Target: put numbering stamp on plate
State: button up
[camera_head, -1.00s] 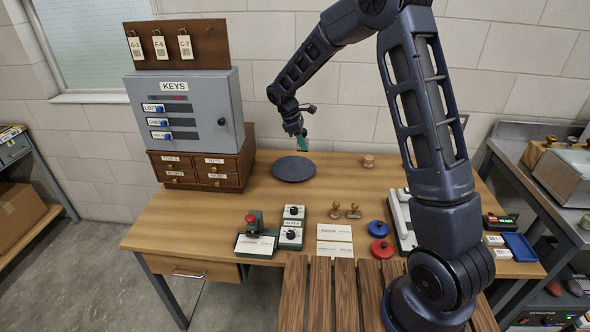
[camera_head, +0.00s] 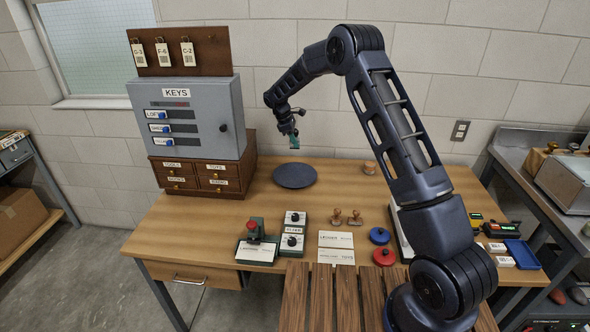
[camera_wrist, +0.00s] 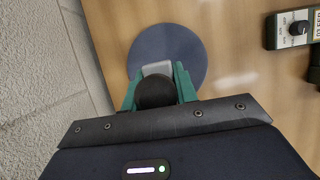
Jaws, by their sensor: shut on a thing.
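My gripper (camera_head: 294,142) hangs in the air above the dark blue round plate (camera_head: 295,183), apart from it. In the wrist view, its two green fingers (camera_wrist: 157,84) are shut on the numbering stamp (camera_wrist: 156,93), which shows a black rounded top and a light grey block beyond it. The stamp is too small to make out between the fingers in the head view. The plate also shows in the wrist view (camera_wrist: 188,48), behind the stamp and fingers. The visible part of the plate is bare, and the stamp overlaps its near middle in that view.
A grey key cabinet (camera_head: 187,128) on wooden drawers (camera_head: 188,176) stands left of the plate. A small wooden object (camera_head: 369,168) lies to the right. A green device with a red knob (camera_head: 252,232), dial boxes (camera_head: 293,230), cards and wooden stamps (camera_head: 345,216) sit nearer the front.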

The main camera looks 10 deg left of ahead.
notch_tip(320, 180, down, 14)
jog(key=shift+f, duration=0.1)
dwell(0.5)
jog(key=o, duration=1.1)
jog(key=shift+f, duration=0.1)
jog(key=v, duration=1.2)
